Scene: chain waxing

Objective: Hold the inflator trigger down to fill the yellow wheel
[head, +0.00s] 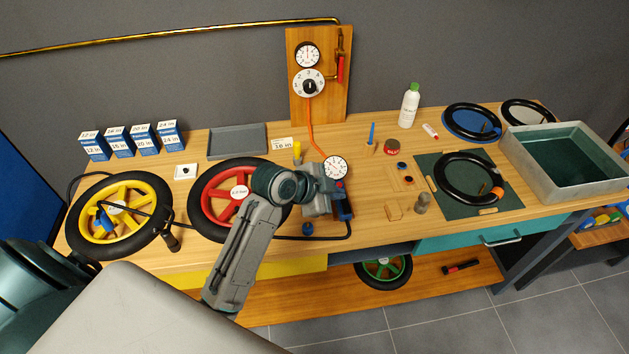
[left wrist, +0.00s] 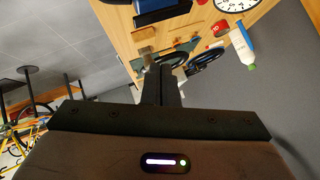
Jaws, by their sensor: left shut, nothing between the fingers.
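The yellow wheel (head: 78,222) with a black tyre lies flat at the bench's left end, with a thin black hose across its spokes. The inflator's round white gauge (head: 335,167) faces up mid-bench, with an orange hose (head: 312,132) running to it from the wall panel. Its dark blue handle (head: 345,208) shows beside my left gripper (head: 330,201). My left gripper is shut and empty, close to the inflator; I cannot tell whether it touches the trigger. In the left wrist view its fingers (left wrist: 161,84) are together, apart from the dark handle (left wrist: 160,12). My right gripper is not in view.
A red wheel (head: 208,210) lies under my left arm. The wall panel (head: 294,68) carries dials and a red lever. Small blue boxes (head: 143,140) and a grey tray (head: 237,141) stand behind. A green mat (head: 435,188), white bottle (head: 410,105) and metal basin (head: 520,168) are to the right.

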